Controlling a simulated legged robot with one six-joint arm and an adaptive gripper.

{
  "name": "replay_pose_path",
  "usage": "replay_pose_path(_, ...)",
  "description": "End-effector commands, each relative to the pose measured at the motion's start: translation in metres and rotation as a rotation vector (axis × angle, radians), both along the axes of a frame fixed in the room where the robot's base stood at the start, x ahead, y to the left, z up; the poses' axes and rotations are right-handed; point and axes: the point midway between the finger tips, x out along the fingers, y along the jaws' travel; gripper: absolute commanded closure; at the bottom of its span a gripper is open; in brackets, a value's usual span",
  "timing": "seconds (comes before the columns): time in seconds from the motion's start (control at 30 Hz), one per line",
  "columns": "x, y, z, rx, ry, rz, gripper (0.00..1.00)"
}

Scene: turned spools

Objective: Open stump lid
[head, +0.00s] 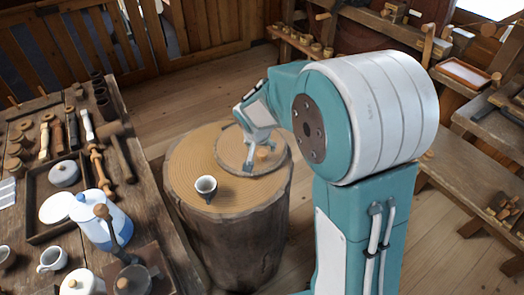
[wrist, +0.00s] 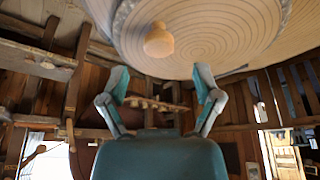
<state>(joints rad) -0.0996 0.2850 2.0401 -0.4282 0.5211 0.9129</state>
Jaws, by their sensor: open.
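The tree stump (head: 228,245) stands upright on the floor, with a ringed wooden top. The round lid (head: 232,150) lies flat on the far right part of that top, and it also fills the upper part of the wrist view (wrist: 225,30). A small pale wooden knob (wrist: 158,40) sticks out of the lid. My gripper (head: 256,147) is over the lid, beside the knob. In the wrist view its two fingers (wrist: 162,76) are spread, with nothing between them, and the knob is beyond the tips. The head view leaves the exact gap unclear.
A white cup with dark contents (head: 206,186) stands on the stump top, left of and nearer than the lid. A workbench (head: 165,235) with a jug (head: 103,220) and turned tools lies at left. Shelves and benches (head: 460,175) stand at right.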

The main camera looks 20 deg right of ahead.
Motion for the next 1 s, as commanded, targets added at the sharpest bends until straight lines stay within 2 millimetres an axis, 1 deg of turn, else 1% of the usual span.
replay_pose_path(0.03, 0.003, -0.002, -0.01, -0.001, 0.004, -0.001, 0.18)
replay_pose_path(0.1, 0.006, -0.004, -0.02, 0.0, 0.004, -0.001, 0.18)
replay_pose_path(0.23, 0.012, -0.007, -0.034, -0.001, 0.002, -0.001, 0.18)
replay_pose_path(0.37, 0.014, -0.008, -0.039, 0.0, 0.0, 0.001, 0.18)
replay_pose_path(0.6, 0.015, -0.008, -0.04, 0.0, -0.001, 0.0, 0.18)
replay_pose_path(0.63, 0.015, -0.008, -0.04, 0.0, -0.001, 0.0, 0.27)
replay_pose_path(0.67, 0.015, -0.008, -0.04, 0.0, -0.001, 0.0, 0.4)
replay_pose_path(0.7, 0.015, -0.008, -0.04, 0.0, -0.001, 0.0, 0.58)
replay_pose_path(0.77, 0.014, -0.008, -0.04, 0.0, -0.001, 0.0, 0.85)
replay_pose_path(0.8, 0.015, -0.008, -0.04, 0.0, 0.0, 0.001, 1.0)
replay_pose_path(1.0, 0.015, -0.007, -0.04, 0.0, 0.001, 0.001, 1.0)
